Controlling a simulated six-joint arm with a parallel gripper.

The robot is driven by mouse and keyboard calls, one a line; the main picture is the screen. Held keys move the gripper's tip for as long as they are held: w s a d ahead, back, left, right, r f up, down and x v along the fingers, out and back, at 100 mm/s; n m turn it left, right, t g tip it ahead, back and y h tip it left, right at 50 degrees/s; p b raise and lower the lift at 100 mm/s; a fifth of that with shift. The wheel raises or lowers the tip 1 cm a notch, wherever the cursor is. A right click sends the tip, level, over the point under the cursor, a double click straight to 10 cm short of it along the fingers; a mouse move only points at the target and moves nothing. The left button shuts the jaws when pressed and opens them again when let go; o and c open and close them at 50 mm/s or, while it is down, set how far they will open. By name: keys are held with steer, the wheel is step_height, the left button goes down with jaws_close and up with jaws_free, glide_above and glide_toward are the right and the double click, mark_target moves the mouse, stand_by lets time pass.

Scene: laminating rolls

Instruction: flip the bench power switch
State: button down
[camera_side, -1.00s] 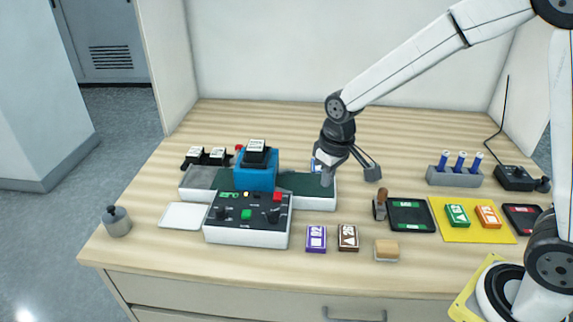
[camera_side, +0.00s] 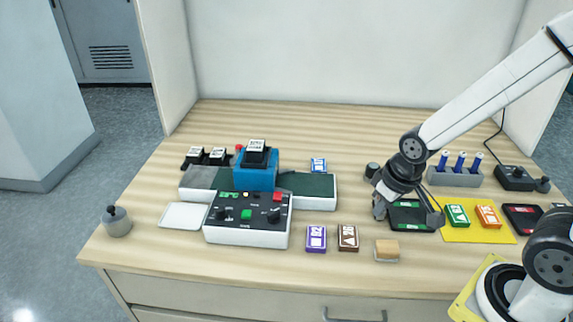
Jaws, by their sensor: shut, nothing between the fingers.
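My gripper (camera_side: 380,208) is shut and empty. It is low over the bench, at the left edge of a black tray with a green label (camera_side: 408,227). It covers the spot of a small brown-handled tool. The bench power switch is not clearly marked. A black box with a cable (camera_side: 515,178) stands at the back right, well to the right of my gripper. A control panel (camera_side: 246,238) with knobs and coloured buttons sits at the front left of the bench. I cannot tell which of them carries the switch or what position it is in.
A grey holder (camera_side: 440,180) with blue pegs stands behind my gripper. A small dark cylinder (camera_side: 372,170) is close by. A yellow mat (camera_side: 455,234) with green and orange boxes lies to the right. A sponge-like block (camera_side: 386,250) is in front. The back middle is clear.

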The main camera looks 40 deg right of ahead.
steer(key=shift+w, duration=0.1)
step_height(320, 180, up, 10)
steer(key=m+g, duration=0.3)
steer(key=m, duration=0.6)
glide_above(278, 198)
steer(key=shift+f, duration=0.15)
step_height(278, 198, down, 14)
steer(key=shift+r, duration=0.15)
stand_by(0.4)
